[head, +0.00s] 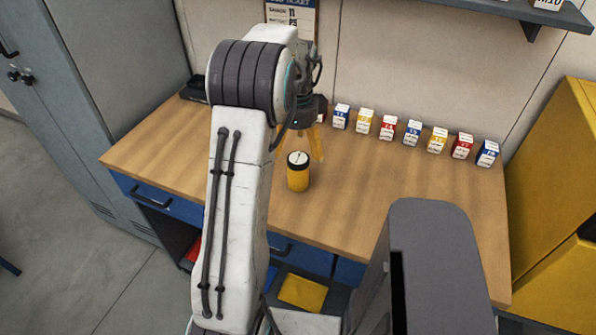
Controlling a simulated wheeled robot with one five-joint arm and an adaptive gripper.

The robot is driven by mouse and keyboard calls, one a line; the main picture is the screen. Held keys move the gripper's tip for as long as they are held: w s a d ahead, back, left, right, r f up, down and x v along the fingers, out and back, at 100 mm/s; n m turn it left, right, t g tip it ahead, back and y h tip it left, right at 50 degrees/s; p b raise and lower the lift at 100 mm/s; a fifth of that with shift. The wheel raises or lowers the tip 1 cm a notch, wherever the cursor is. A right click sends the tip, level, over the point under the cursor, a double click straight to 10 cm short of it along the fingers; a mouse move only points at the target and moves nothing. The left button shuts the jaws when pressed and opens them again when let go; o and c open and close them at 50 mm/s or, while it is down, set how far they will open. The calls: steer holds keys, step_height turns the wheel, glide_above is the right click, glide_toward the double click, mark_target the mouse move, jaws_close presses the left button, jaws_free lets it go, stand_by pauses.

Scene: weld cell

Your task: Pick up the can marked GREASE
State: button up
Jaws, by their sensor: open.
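A yellow can (298,180) with a black rim and a pale top stands upright on the wooden workbench (400,205), near its front middle. No GREASE marking is readable on it at this size. My gripper (314,150) is just behind and above the can in the picture, pointing down, with yellow-orange fingers below a dark body. It is open and holds nothing that I can see. My arm hides part of the gripper and the bench to its left. I cannot tell how far the fingers are from the can.
A row of several small blue, yellow and red labelled boxes (387,128) stands along the back of the bench. A yellow cabinet (555,190) is at the right, a grey locker (120,100) at the left. A wall shelf (500,8) hangs at upper right.

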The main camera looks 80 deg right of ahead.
mark_target(299, 158)
steer(key=shift+d+f+p, duration=0.15)
steer(key=shift+f+p, duration=0.15)
steer(key=shift+f, duration=1.3)
steer(key=shift+d+f+p, duration=0.1)
steer(key=shift+f+p, duration=0.2)
steer(key=shift+f, duration=1.25)
steer(key=shift+c, duration=0.3)
steer(key=c, duration=1.2)
steer(key=shift+c, duration=0.5)
steer(key=shift+r, duration=0.2)
